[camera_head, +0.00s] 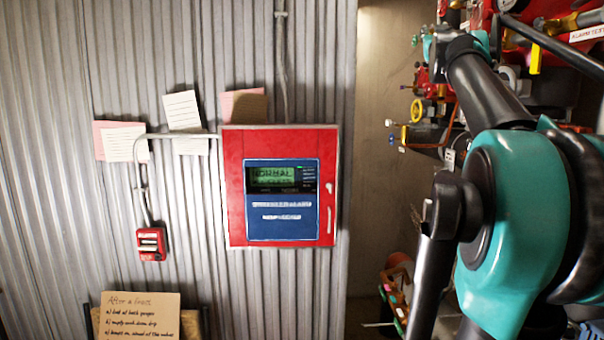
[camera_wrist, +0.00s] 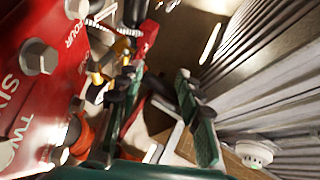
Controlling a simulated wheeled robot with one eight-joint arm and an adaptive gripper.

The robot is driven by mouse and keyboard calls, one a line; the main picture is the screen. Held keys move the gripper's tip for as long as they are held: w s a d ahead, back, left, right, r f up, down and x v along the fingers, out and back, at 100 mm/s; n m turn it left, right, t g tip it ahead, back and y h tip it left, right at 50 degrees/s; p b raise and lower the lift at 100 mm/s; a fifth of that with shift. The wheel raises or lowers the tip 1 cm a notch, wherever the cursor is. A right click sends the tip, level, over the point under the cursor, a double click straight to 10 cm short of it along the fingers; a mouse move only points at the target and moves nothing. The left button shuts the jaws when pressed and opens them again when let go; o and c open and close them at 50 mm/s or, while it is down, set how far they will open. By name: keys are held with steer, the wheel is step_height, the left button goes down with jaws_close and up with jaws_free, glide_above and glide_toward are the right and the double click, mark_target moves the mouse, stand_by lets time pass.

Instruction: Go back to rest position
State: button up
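My gripper (camera_wrist: 160,78) shows in the wrist view as two dark green fingers spread apart, with nothing visibly held between them. In the wrist view, red pipework with bolts (camera_wrist: 38,56) lies close on the left of the fingers, and grey corrugated wall (camera_wrist: 275,65) is on the right. In the head view, my teal and black arm fills the right side and reaches up towards the red pipes and valves at the top right. The fingers cannot be made out clearly there.
A red alarm panel (camera_head: 232,190) reading "NORMAL" hangs on the corrugated wall (camera_head: 60,60). A small red alarm box (camera_head: 151,244) and pinned notes (camera_head: 184,110) are nearby. A cardboard sign (camera_head: 140,316) stands below. Yellow-handled valves (camera_head: 416,110) stick out beside my arm.

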steer(key=w+a+f+g+y, duration=0.1)
steer(key=a+f+g, duration=0.2)
steer(key=f, duration=1.2)
steer(key=a+f+g+y, duration=0.2)
steer(key=f+g, duration=0.1)
steer(key=f, duration=1.1)
steer(key=w+a+f+g+y, duration=0.1)
steer(key=a+f+g, duration=0.2)
steer(key=f, duration=1.2)
steer(key=s+a+f+g+y, duration=0.15)
steer(key=s+f, duration=0.25)
steer(key=f, duration=0.4)
steer(key=s+a+f+n+g, duration=0.1)
steer(key=s+a+f+g, duration=0.15)
steer(key=s+f, duration=0.4)
steer(key=s+a+f+g, duration=0.1)
steer(key=s+a+f, duration=0.2)
steer(key=f, duration=0.7)
steer(key=s+a+f+g, duration=0.1)
steer(key=s+f+g, duration=0.1)
steer(key=s+f, duration=0.5)
steer(key=s+a+f+n+g+y, duration=0.1)
steer(key=s+a+f+g, duration=0.1)
steer(key=s+f, duration=0.5)
steer(key=s+g, duration=0.1)
steer(key=s, duration=0.2)
steer(key=shift+a+f, duration=0.15)
steer(key=shift+f, duration=0.25)
